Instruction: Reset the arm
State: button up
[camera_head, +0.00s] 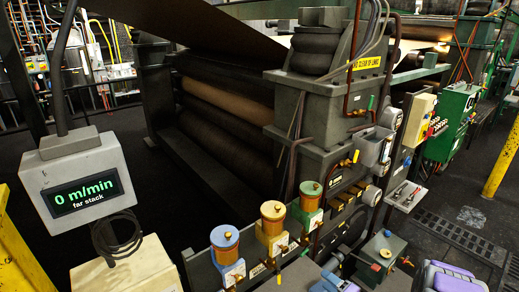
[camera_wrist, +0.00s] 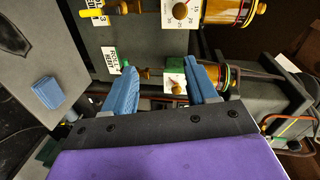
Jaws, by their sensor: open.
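My gripper (camera_wrist: 159,66) shows in the wrist view with its two blue fingers spread apart. Nothing is held between the fingers. Past the fingertips is a dark panel (camera_wrist: 135,35) with a white-and-green label and small fittings; I cannot tell the exact distance to it. In the head view, a purple part of my arm (camera_head: 448,278) shows at the lower right edge; the fingertips cannot be made out there.
Blue, orange and green-topped units (camera_head: 272,218) line the machine's front. A display box (camera_head: 82,185) reading "0 m/min, far stack" stands left. A small shelf (camera_head: 406,196) juts out at right. A yellow post (camera_head: 502,160) stands farther right. A blue block (camera_wrist: 47,92) lies left in the wrist view.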

jog(key=w+d+r+n+g+h+b, duration=0.1)
jog(key=d+r+n+g+h+b, duration=0.4)
jog(key=d+h, duration=0.4)
jog(key=s+a+r+g+h+b, duration=0.1)
jog(key=s+r+g+h, duration=0.15)
jog(key=s+r, duration=0.25)
jog(key=s+a+r+n+g+b, duration=0.1)
jog(key=s+a+g+b, duration=0.1)
jog(key=s+a, duration=0.5)
jog(key=s+a+r+n+g+y+b, duration=0.1)
jog(key=s+a, duration=0.6)
jog(key=s, duration=1)
jog(key=s+a+r+n+g+y+b, duration=0.1)
jog(key=s+a+r+n+g+b, duration=0.1)
jog(key=s+a, duration=0.4)
jog(key=s+r+g+b, duration=0.1)
jog(key=s+g, duration=0.1)
jog(key=s, duration=0.3)
jog(key=shift+s+a+r+n+g, duration=0.15)
jog(key=shift+s+a+n+g, duration=0.15)
jog(key=shift+s+a+g, duration=0.1)
